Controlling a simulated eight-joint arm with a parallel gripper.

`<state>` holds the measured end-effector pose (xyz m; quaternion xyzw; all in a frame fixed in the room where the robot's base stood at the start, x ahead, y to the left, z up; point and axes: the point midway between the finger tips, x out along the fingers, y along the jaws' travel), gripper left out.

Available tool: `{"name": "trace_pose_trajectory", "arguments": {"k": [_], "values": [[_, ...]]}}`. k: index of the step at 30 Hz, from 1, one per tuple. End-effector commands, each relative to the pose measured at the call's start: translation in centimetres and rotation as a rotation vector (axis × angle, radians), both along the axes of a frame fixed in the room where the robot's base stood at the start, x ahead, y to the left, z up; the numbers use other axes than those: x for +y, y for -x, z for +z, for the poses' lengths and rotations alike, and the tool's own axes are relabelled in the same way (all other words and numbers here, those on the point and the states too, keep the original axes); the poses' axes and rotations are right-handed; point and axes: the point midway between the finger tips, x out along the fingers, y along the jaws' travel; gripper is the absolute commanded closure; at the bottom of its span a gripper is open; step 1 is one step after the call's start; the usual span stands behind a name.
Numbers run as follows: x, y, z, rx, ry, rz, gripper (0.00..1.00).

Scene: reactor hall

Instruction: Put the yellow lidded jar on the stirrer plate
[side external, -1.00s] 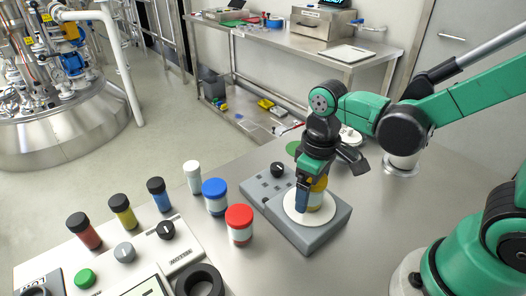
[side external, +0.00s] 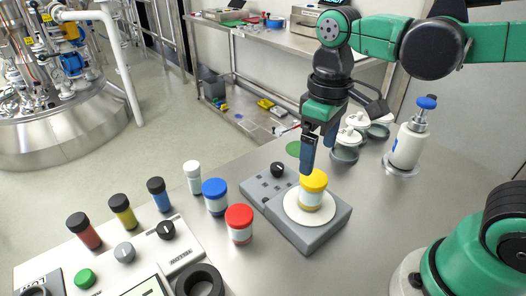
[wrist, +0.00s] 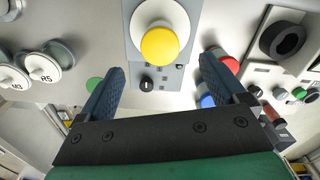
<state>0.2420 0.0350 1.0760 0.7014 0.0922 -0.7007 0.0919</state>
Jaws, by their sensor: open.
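The yellow lidded jar (side external: 313,189) stands upright on the white round top of the stirrer plate (side external: 325,228). In the wrist view its yellow lid (wrist: 160,46) lies over the white disc of the stirrer plate (wrist: 133,38), beyond the fingertips. My gripper (side external: 320,160) is above the jar and a little behind it, fingers pointing down. In the wrist view my gripper (wrist: 162,72) has its two blue fingers wide apart with nothing between them. The jar is clear of the fingers.
A red-lidded jar (side external: 239,224), a blue-lidded jar (side external: 215,197) and a white-capped bottle (side external: 193,177) stand left of the plate. Lidded grey pots (side external: 346,146) and a blue-topped dispenser bottle (side external: 409,145) stand behind right.

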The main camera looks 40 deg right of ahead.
Motion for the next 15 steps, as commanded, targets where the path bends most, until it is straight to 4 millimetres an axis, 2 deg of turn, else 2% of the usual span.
{"name": "trace_pose_trajectory", "arguments": {"k": [3,9,11,15], "values": [[0.0,0.0,1.7,0.0,0.0,0.0,0.09],[0.0,0.0,3.2,-0.003,0.0,-0.002,0.09],[-0.2,0.0,3.1,-0.031,-0.004,-0.014,0.09],[-1.4,-0.4,1.2,-0.238,-0.032,-0.105,0.09]]}}
